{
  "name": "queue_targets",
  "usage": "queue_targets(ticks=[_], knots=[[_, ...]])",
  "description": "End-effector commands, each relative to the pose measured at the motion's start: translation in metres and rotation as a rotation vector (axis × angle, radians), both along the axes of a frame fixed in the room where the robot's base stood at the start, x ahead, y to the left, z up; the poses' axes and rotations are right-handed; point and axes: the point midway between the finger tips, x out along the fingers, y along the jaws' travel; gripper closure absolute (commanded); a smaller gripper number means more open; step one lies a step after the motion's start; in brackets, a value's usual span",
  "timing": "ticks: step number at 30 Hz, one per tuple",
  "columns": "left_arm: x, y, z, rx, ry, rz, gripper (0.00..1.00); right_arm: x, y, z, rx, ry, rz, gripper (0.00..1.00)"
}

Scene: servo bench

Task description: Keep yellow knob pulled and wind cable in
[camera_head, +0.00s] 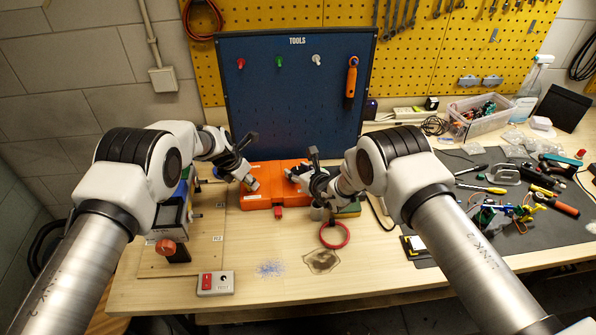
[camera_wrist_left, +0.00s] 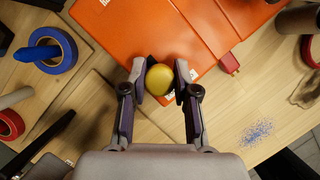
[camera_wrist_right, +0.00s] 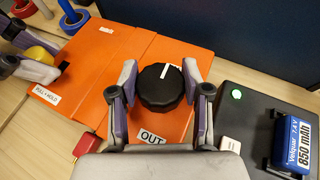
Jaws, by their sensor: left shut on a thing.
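The orange box (camera_head: 270,183) lies on the bench below the blue board. A yellow knob (camera_wrist_left: 160,79) sits at its edge in the left wrist view. My left gripper (camera_wrist_left: 160,76) is shut on this knob, one finger on each side. A black ribbed knob (camera_wrist_right: 161,87) with a white mark is on top of the box. My right gripper (camera_wrist_right: 160,72) has its fingers apart on both sides of it; contact is unclear. An "OUT" label (camera_wrist_right: 151,137) lies beside the black knob. A red end piece (camera_wrist_left: 229,64) is close against the box's edge; no length of cable shows.
A red ring (camera_head: 335,235) and a brown stain lie in front of the box. A switch box (camera_head: 215,283) stands near the front edge. A dark box with a green light (camera_wrist_right: 236,94) and a blue battery (camera_wrist_right: 292,142) are right of my right gripper. Tools crowd the right side.

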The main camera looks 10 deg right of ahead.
Motion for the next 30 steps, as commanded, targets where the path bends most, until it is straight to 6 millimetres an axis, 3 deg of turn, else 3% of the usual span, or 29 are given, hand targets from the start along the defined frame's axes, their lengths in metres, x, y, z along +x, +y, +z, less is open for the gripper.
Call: queue_targets(ticks=[1,2,14,30], knots=[[-0.001,-0.001,-0.001,0.000,0.003,-0.001,1.00,0.000,0.000,0.000,0.000,0.000,0.001,0.35],[-0.001,-0.001,-0.001,0.000,0.003,-0.001,1.00,0.000,0.000,0.000,0.000,0.000,0.001,0.27],[-0.001,0.000,-0.001,0.000,0.003,-0.001,1.00,-0.005,-0.002,0.002,0.000,0.001,0.001,0.27],[-0.001,0.000,-0.002,0.000,0.004,-0.001,1.00,-0.095,-0.046,0.043,-0.001,0.002,0.000,0.27]])
